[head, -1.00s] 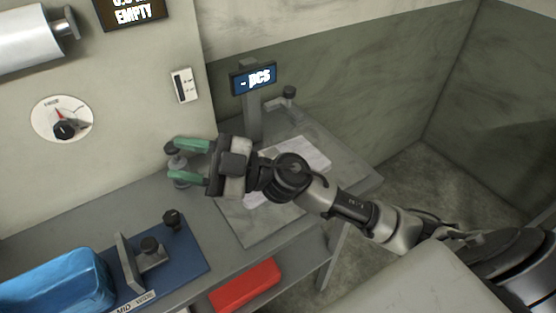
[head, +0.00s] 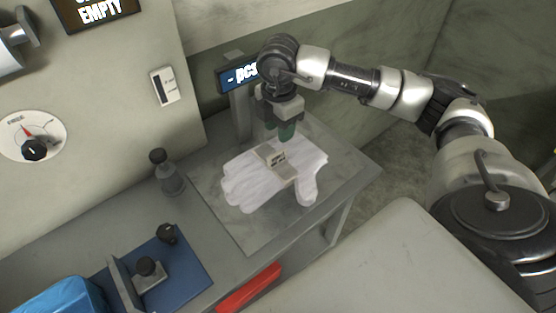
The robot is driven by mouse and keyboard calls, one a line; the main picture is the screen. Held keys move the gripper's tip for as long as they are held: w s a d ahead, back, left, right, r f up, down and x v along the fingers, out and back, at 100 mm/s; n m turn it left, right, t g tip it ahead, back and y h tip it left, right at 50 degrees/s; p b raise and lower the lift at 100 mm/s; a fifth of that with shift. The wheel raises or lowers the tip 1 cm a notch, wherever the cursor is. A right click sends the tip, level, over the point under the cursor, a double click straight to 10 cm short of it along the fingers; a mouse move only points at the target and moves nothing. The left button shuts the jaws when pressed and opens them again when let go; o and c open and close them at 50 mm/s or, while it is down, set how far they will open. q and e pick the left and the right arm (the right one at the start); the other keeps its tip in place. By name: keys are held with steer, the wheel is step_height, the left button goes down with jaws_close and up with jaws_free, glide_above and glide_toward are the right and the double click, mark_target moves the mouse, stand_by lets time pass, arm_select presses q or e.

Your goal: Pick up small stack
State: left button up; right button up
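A small stack of white gloves (head: 240,183) lies flat on the grey plate (head: 250,232) of the scale, with a beige band or clip (head: 275,160) across its middle. My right gripper (head: 281,130) points down just above the far edge of the stack, near the band. Its green fingertips are seen nearly edge-on, so their gap is unclear. I cannot tell whether they touch the gloves. My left gripper is not in view.
The scale display (head: 233,78) stands on a post behind the plate, partly covered by my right arm. A dark knobbed weight (head: 167,172) stands left of the plate. A blue fixture (head: 175,272), a blue bin (head: 60,298) and a red bin (head: 250,288) are nearer.

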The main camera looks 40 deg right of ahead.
mark_target(279, 152)
step_height(279, 152, down, 2)
steer(key=shift+f, duration=0.1)
steer(key=f, duration=0.1)
steer(key=f+p, duration=0.1)
steer(key=f, duration=0.1)
steer(key=f+p, duration=0.1)
steer(key=shift+s+a+f, duration=0.2)
steer(key=shift+s+f, duration=0.15)
steer(key=shift+f, duration=0.5)
jaws_close()
